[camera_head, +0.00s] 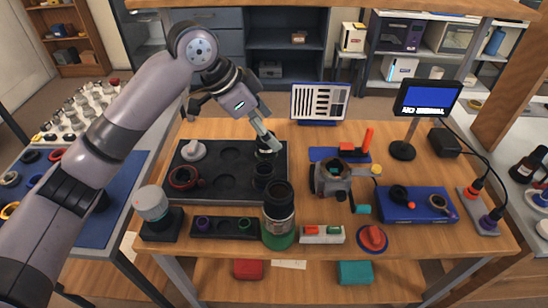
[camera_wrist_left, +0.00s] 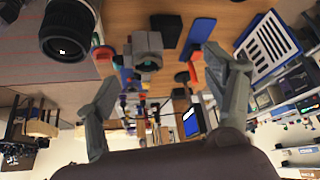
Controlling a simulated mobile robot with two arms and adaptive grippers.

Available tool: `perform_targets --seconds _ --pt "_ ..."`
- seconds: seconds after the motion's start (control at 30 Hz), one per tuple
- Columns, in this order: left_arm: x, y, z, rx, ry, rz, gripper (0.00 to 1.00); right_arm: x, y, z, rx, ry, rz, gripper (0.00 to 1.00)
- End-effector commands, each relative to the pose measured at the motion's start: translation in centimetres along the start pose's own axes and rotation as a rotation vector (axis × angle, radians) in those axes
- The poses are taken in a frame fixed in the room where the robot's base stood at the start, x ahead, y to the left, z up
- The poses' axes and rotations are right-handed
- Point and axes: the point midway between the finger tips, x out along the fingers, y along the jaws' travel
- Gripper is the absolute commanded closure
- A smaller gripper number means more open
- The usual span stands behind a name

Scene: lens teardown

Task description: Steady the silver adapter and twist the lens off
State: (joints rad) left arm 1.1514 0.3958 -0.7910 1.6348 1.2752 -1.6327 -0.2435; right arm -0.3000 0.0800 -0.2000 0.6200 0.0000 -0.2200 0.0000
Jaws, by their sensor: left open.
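A black lens (camera_head: 278,197) stands upright on a green base (camera_head: 278,240) near the front middle of the table. A pale silver band (camera_head: 278,226) shows low on the lens, between black and green; I take it for the adapter. In the left wrist view a black lens (camera_wrist_left: 68,30) is at the upper left. My left gripper (camera_head: 266,138) is above the back right of the dark tray, behind and above the lens, apart from it. Its fingers are spread with nothing between them in the left wrist view (camera_wrist_left: 160,68). My right gripper is in neither view.
A dark tray (camera_head: 225,185) with round recesses holds a white part, a red ring and dark cylinders. A grey clamp (camera_head: 335,178) stands right of the lens. A red knob (camera_head: 373,238), blue box (camera_head: 420,205) and monitor (camera_head: 428,98) are further right. Bare wood shows between them.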

Motion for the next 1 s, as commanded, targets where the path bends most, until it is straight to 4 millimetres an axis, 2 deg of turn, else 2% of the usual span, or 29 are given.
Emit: perform_targets --seconds 0.03,0.1,0.2,0.3,0.43,0.53,1.0 --pt "-0.4 2.4 -0.8 0.069 -0.062 0.028 0.24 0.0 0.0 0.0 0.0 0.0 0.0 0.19" --pt "-0.7 5.4 -0.9 0.152 -0.16 0.068 0.24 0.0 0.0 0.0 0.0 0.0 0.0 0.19" --pt "-1.3 8.4 -0.3 0.24 -0.284 0.103 0.24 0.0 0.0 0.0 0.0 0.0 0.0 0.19" --pt "-1.8 9.9 0.3 0.291 -0.367 0.12 0.24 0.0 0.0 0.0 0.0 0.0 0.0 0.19" --pt "-1.6 10.7 0.9 0.315 -0.412 0.128 0.24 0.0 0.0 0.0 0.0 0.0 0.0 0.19" --pt "-0.7 10.8 1.4 0.317 -0.416 0.131 0.24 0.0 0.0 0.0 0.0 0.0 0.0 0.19" --pt "6.9 11.3 4.8 0.314 -0.412 0.13 0.24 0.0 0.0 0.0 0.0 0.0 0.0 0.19"
